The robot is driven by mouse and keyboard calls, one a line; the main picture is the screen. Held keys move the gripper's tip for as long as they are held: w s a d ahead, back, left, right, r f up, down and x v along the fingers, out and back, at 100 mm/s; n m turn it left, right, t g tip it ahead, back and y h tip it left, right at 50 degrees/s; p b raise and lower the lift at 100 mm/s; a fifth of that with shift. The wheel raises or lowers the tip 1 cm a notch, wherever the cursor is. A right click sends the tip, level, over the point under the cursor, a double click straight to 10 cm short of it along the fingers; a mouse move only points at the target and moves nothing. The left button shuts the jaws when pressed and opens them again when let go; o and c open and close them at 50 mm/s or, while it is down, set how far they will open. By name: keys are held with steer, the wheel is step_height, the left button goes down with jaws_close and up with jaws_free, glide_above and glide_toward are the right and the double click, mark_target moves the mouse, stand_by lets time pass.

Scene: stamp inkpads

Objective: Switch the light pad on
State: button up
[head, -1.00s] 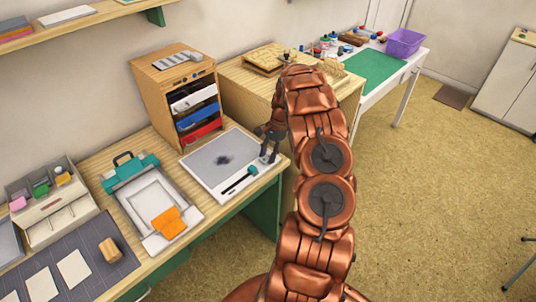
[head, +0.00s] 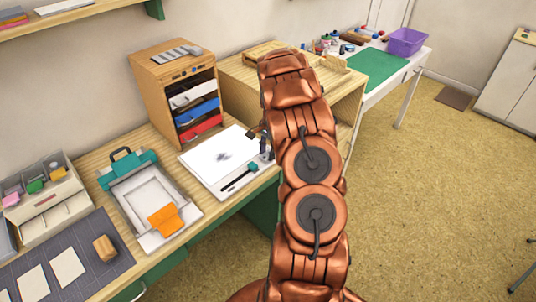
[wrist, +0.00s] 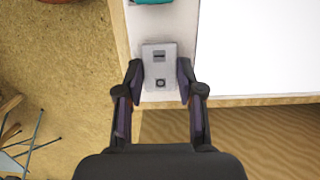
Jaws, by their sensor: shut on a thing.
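The light pad (head: 205,165) lies on the wooden bench in the head view, its surface bright white with a small dark smudge near the middle. In the wrist view its white surface (wrist: 255,48) fills the upper right. A small grey switch box (wrist: 159,66) with a slot and a round button sits on the pad's pale border. My gripper (wrist: 159,84) has one finger on each side of this box and is shut on it. In the head view my gripper (head: 263,147) is at the pad's right corner, partly hidden by my arm.
A teal-headed tool with a black handle (head: 238,178) lies on the pad's front border. A wooden drawer unit (head: 160,85) stands behind the pad. A teal and white press frame (head: 128,168) with an orange piece is to the left. The floor at right is mostly clear.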

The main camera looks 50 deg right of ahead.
mark_target(267, 155)
steer(key=shift+a+f+h+b, duration=0.1)
steer(key=shift+a+h+b, duration=0.1)
steer(key=shift+h+b, duration=0.65)
steer(key=o, duration=1.1)
steer(key=shift+o, duration=0.2)
step_height(267, 155, up, 12)
